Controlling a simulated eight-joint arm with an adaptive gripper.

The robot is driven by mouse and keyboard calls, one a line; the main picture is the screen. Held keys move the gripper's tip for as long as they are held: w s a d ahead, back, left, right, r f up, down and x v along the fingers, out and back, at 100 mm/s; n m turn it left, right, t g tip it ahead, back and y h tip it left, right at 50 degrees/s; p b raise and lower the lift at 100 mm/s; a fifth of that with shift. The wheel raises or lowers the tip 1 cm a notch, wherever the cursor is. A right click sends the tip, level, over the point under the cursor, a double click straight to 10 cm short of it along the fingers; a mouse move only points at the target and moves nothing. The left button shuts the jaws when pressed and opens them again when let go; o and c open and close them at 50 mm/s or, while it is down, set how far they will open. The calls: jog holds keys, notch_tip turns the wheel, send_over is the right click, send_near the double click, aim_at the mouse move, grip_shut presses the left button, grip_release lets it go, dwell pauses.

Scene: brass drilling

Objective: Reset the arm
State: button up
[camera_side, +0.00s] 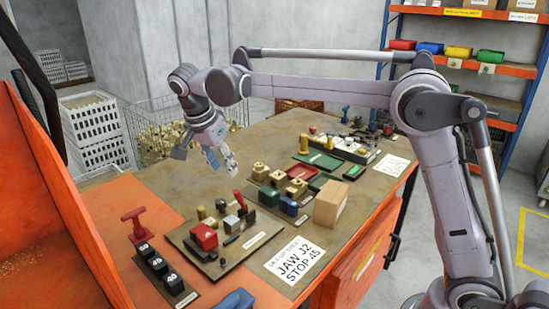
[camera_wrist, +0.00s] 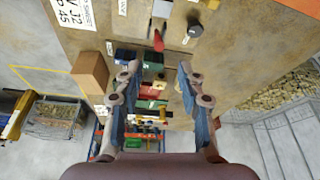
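My gripper (camera_side: 205,160) hangs in the air above the left rear part of the workbench (camera_side: 165,187) in the side view. My arm reaches across from the right, and its wrist is tilted downward. In the wrist view my gripper (camera_wrist: 157,72) has its two blue-padded fingers wide apart. Nothing is held between them. The bench and its parts lie beyond the fingertips, apart from them. In the side view the fingers partly overlap one another.
A tool board (camera_side: 185,236) with a red block, a cardboard box (camera_side: 330,204), a label sheet (camera_side: 294,260) and green trays (camera_side: 320,160) stand on the bench. An orange panel (camera_side: 45,190) rises at left. A wire cage (camera_side: 150,130) with brass pieces stands behind. The bench's left rear is mostly bare.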

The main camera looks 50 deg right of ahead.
jog(key=shift+r, duration=0.1)
jog(key=s+d+n+t+y, duration=0.3)
jog(key=s+d+n, duration=0.2)
jog(key=s+n, duration=0.5)
jog(key=s+f+n+t, duration=0.1)
jog(key=s+f+n, duration=0.2)
jog(key=s, duration=0.3)
jog(key=s+d+f+n+t+y, duration=0.1)
jog(key=s+f+n+t, duration=0.1)
jog(key=s+f, duration=0.3)
jog(key=shift+s+d+n, duration=0.25)
jog(key=shift+s+n, duration=0.15)
jog(key=shift+s, duration=0.65)
